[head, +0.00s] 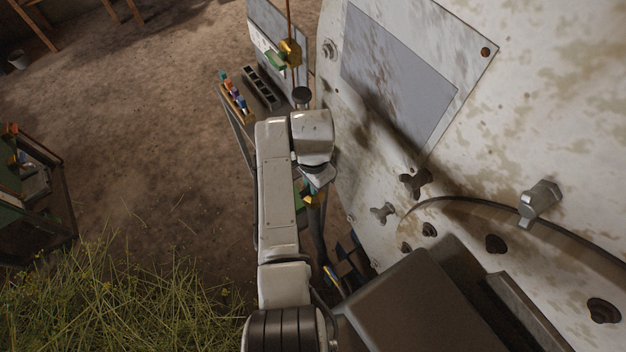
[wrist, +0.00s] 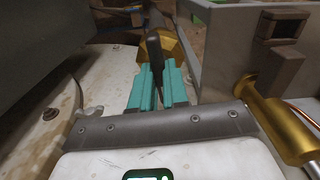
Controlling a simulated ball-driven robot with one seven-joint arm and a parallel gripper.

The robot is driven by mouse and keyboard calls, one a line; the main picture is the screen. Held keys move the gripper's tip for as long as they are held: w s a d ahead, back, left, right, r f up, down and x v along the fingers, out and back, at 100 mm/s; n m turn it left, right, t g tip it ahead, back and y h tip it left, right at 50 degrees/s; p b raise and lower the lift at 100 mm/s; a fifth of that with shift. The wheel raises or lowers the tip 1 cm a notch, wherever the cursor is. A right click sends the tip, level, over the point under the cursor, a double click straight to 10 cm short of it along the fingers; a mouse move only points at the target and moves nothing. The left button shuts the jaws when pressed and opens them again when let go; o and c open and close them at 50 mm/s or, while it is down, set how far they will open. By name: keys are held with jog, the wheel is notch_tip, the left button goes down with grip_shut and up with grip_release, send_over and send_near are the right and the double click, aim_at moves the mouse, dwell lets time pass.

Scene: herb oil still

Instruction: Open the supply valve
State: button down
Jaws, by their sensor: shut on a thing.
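The supply valve shows in the wrist view as a brass body (wrist: 174,46) with a dark lever (wrist: 154,52) in front of it. My gripper (wrist: 155,92) has teal fingers, one on each side of the lever, and is shut on it. The lever runs away from me, up past the fingertips. In the head view my arm and wrist hide most of the gripper. A small brass part (head: 309,199) shows just below my wrist there. The lever's turned position cannot be told clearly.
A large stained pale still wall (head: 480,130) with knobs and bolts stands close on the right. A brass fitting (wrist: 285,125) is at the right of the wrist view. A rack of coloured items (head: 235,95) stands beyond my arm.

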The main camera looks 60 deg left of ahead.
jog(key=shift+m, duration=0.7)
jog(key=c, duration=1.1)
grip_release()
notch_tip(320, 180, up, 11)
jog(key=shift+f+b, duration=0.1)
jog(key=shift+b, duration=0.35)
